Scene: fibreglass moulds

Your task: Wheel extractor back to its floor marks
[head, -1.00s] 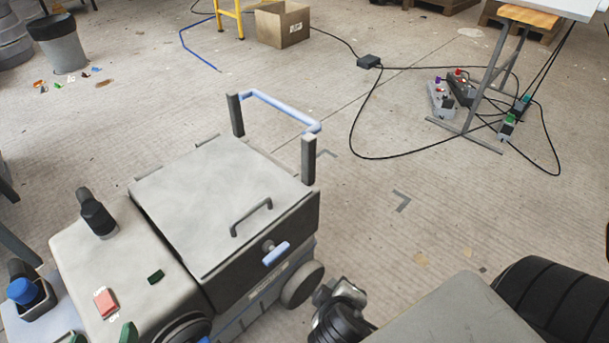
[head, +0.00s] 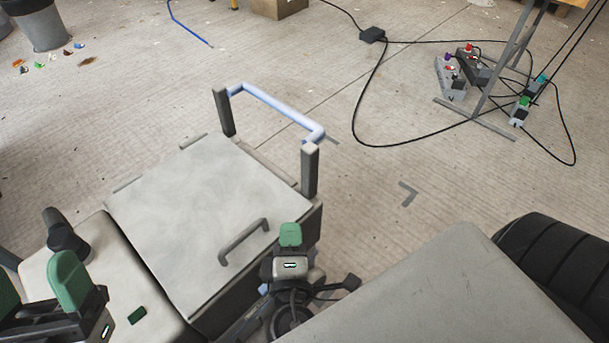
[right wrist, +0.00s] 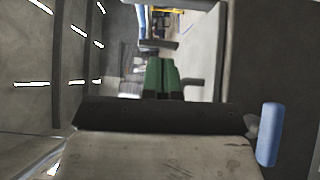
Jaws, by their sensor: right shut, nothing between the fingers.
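The extractor (head: 190,210) is a grey wheeled box with a flat lid. A blue push bar (head: 275,110) spans two dark posts on its far side. A dark grey corner mark (head: 408,194) lies on bare floor to its right; another (head: 332,140) shows beside the near post. My right gripper (head: 290,236) is shut and empty by the extractor's right side. Its green fingertips (right wrist: 162,76) meet in the right wrist view, where a small blue handle (right wrist: 268,135) shows at right. My left gripper (head: 38,285) is open, its green fingers apart over the extractor's near-left part.
A black cable runs over the floor from a small black box (head: 373,35) to switch boxes (head: 452,78) by a table leg. A bin (head: 40,25) and scraps are at upper left. Floor between the extractor and the cable is clear.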

